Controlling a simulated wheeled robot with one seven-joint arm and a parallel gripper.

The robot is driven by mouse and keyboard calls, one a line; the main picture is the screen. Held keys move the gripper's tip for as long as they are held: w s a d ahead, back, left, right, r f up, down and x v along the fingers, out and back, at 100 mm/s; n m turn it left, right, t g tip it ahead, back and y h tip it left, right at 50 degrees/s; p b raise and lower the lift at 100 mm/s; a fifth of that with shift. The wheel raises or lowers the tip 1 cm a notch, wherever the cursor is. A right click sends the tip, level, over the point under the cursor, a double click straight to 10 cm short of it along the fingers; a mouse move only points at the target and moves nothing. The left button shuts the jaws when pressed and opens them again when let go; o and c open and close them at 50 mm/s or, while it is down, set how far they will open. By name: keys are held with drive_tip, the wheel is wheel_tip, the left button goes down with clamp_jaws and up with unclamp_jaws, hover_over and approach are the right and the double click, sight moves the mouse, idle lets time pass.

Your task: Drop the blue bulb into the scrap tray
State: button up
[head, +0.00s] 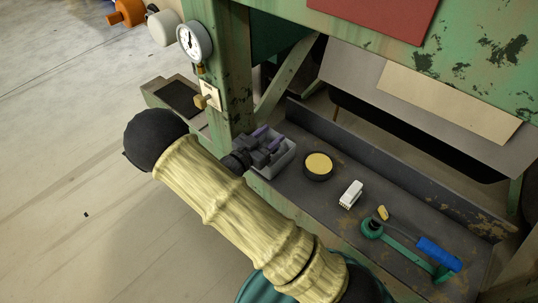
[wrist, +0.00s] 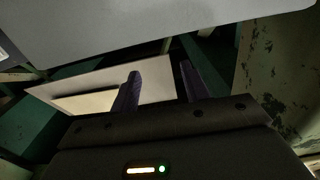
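I cannot make out a blue bulb in either view. The only bright blue thing is a handle-like cylinder (head: 438,254) at the lower right of the dark shelf in the head view. A small light-grey open box (head: 284,163) stands at the shelf's left end; I cannot tell whether it is the scrap tray. My gripper (head: 268,138) appears in front of or above this box and hides much of its inside. In the wrist view my gripper (wrist: 162,82) has its two purple fingers apart, with nothing seen between them.
The shelf (head: 330,209) also holds a round yellow-topped tin (head: 318,166), a white block (head: 351,194), a small yellow piece (head: 383,213) and a green tool (head: 398,246). A green post (head: 229,75) with a gauge (head: 194,42) rises beside my arm. Open floor lies left.

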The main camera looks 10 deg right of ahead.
drive_tip(key=shift+a, duration=0.1)
drive_tip(key=p+v, duration=0.4)
drive_tip(key=v, duration=1.3)
drive_tip(key=shift+s+a, duration=0.1)
drive_tip(key=shift+a, duration=0.05)
idle(0.4)
